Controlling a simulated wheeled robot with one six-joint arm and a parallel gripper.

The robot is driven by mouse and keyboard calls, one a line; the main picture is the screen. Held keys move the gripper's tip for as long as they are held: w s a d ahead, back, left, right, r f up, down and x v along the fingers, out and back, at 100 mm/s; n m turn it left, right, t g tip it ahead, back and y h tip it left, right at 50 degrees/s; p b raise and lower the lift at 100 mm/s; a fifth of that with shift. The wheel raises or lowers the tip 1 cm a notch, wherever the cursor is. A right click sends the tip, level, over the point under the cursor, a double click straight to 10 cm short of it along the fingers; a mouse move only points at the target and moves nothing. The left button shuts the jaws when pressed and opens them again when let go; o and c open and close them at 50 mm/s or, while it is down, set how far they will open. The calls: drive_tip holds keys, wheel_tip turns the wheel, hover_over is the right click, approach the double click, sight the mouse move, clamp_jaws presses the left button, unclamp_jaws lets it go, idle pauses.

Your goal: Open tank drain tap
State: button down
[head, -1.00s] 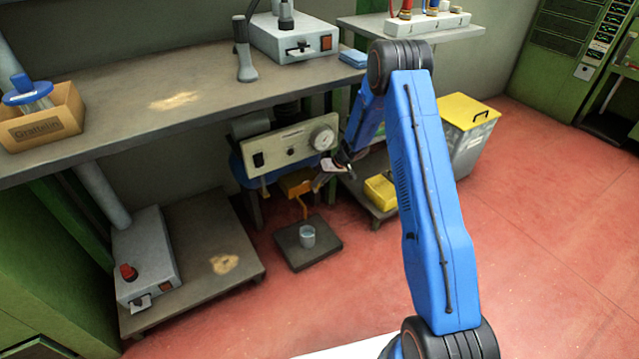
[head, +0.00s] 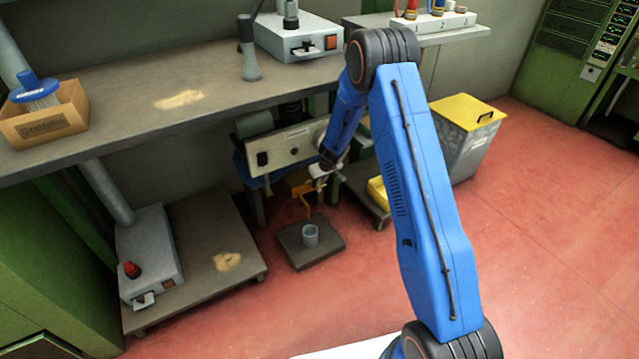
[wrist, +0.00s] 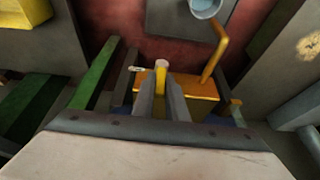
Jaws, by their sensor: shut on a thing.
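The tap's orange body with its bent spout (head: 305,198) sits below the front panel of the machine under the bench. In the wrist view the orange block (wrist: 198,92) and spout (wrist: 217,48) are close ahead. My gripper (head: 320,178) is at the tap, just right of the orange part. In the wrist view my gripper (wrist: 162,85) has its fingers close together on a thin yellow handle (wrist: 161,72) with a pale tip. Most of the handle is hidden between the fingers. A small cup (head: 310,235) stands on a dark plate below the spout.
The machine's panel (head: 285,150) is directly above the tap, partly covered by my arm. A low shelf with a yellow item (head: 377,192) is close on the right. The workbench (head: 190,95) overhangs on the left. Red floor in front is clear.

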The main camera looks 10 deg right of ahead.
idle(0.8)
drive_tip(key=c, duration=1.8)
unclamp_jaws()
drive_tip(key=shift+o, duration=0.2)
drive_tip(key=v, duration=1.7)
drive_tip(key=shift+s+a, duration=0.2)
drive_tip(key=shift+a, duration=0.05)
drive_tip(key=shift+r, duration=0.15)
